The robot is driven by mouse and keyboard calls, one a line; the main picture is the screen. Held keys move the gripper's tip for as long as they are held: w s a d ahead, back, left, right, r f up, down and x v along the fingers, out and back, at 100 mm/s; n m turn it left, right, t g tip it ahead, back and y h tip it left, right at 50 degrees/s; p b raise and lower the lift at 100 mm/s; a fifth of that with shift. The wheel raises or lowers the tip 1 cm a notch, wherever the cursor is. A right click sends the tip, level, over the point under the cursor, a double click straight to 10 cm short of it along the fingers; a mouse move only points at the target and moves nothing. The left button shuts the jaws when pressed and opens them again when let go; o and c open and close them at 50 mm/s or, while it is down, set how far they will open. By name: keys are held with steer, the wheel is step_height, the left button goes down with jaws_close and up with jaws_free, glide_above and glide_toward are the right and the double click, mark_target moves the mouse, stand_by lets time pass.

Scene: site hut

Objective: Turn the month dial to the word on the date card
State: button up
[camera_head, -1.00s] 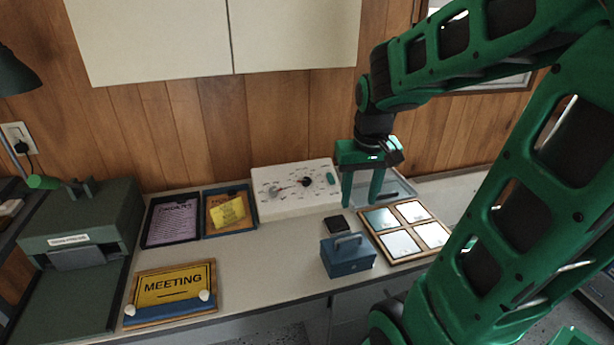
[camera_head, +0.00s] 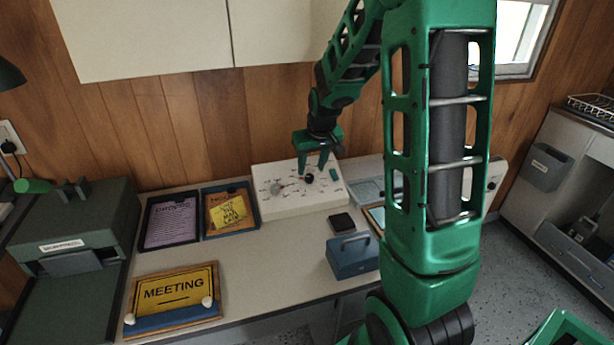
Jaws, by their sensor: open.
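A white panel (camera_head: 279,207) lies on the counter against the wood wall. It carries a dial with a red pointer (camera_head: 279,187), a dark knob (camera_head: 309,178) and a small green part (camera_head: 334,174). The markings around the dials are too small to read. My gripper (camera_head: 312,173) is open over the panel, its two fingers pointing down around the dark knob; I cannot tell whether they touch it. A yellow note (camera_head: 229,212) with handwriting lies on a tray at the back; I cannot tell whether it is the date card.
A purple sheet sits in a dark tray (camera_head: 147,236). A yellow MEETING sign (camera_head: 175,292) is at the front left. A blue box with a handle (camera_head: 352,260) and a small black block (camera_head: 341,222) stand right of centre. My arm hides the framed tiles.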

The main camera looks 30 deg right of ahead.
mark_target(309, 177)
steer(key=shift+x, duration=2.7)
steer(key=c, duration=1.1)
steer(key=shift+o, duration=0.2)
